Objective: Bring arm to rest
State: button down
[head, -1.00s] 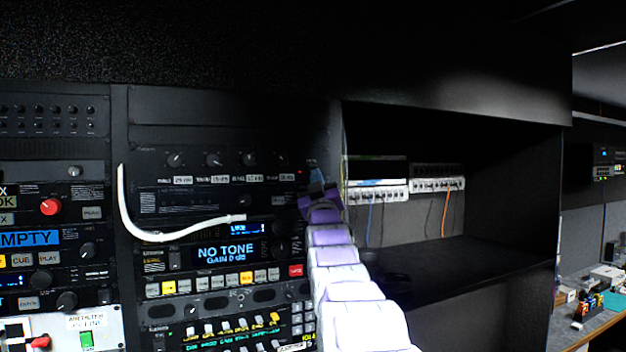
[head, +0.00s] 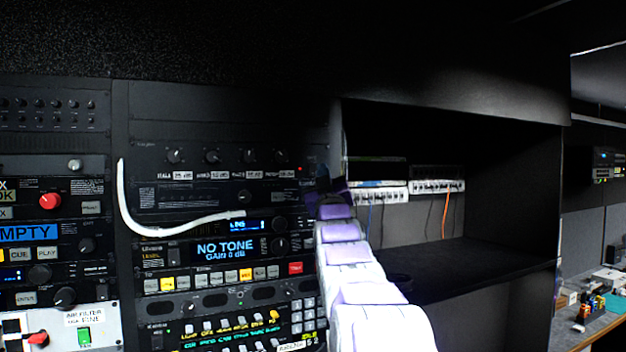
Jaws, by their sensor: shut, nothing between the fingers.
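My arm reaches up from the lower middle in front of the rack, in white and purple segments. My gripper (head: 325,180) is at its far end, small and dark against the dark rack and shelf edge. It is shut with nothing in it. The fingertips are hard to make out. The gripper is beside the right edge of the equipment rack (head: 230,110), near the left side of the open shelf bay. I cannot tell whether it touches anything.
A white cable (head: 135,225) curves across the rack front to the left of my arm. The rack has knobs, lit buttons and a NO TONE display (head: 225,250). The dark shelf (head: 450,262) at right has patch panels (head: 437,180) behind it and looks mostly clear. A cluttered desk (head: 600,325) stands far right.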

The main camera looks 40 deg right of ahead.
jog(key=shift+s+a+r+b, duration=0.1)
jog(key=shift+s+a+b, duration=0.05)
jog(key=shift+s, duration=0.35)
jog(key=shift+s+a+r+b, duration=0.1)
jog(key=shift+s+a+b, duration=0.05)
jog(key=shift+s, duration=0.35)
